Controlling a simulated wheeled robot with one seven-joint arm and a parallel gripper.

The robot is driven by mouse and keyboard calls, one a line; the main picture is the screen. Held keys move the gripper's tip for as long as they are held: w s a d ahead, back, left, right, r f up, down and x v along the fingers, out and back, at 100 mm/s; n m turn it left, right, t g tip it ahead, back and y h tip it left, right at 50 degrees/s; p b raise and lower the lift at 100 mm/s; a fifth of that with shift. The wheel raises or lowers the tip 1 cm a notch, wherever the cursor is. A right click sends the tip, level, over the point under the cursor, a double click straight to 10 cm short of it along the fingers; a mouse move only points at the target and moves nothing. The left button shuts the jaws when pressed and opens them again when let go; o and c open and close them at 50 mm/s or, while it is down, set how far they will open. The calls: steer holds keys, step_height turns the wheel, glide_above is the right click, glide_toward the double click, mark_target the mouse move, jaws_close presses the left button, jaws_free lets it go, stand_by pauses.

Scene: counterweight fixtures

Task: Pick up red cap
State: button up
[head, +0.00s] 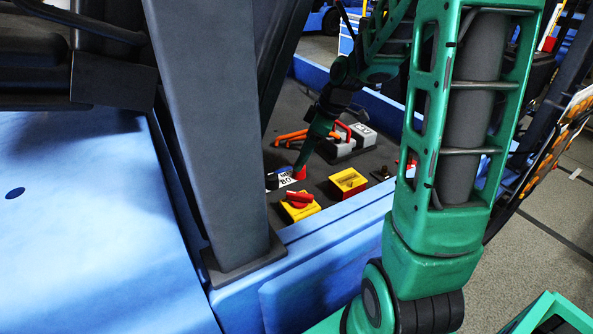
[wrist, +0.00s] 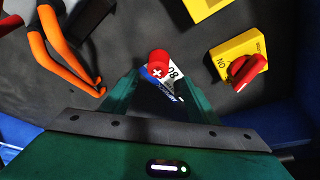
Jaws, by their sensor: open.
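The red cap (wrist: 158,60) is a small round piece with a white cross on top. In the wrist view it stands between the tips of my gripper (wrist: 157,84), beside a white and blue label (wrist: 172,76). My gripper's green fingers are apart and reach down around it; I cannot tell whether they touch it. In the head view the red cap (head: 299,173) shows partly, just below my gripper (head: 303,165), which reaches down onto the dark panel. The rest of the cap is hidden there by the fingers.
A yellow box with a red rotary knob (head: 298,201) stands close by, and another yellow box (head: 348,182) is to its right. Orange-handled pliers (wrist: 62,52) lie left in the wrist view. A grey post (head: 205,110) stands left of the panel; a blue rim (head: 335,235) borders it.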

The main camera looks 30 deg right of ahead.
steer(key=shift+d+x, duration=0.15)
steer(key=shift+x, duration=1.15)
steer(key=shift+d+x, duration=0.1)
steer(key=shift+x, duration=1.15)
steer(key=c, duration=0.8)
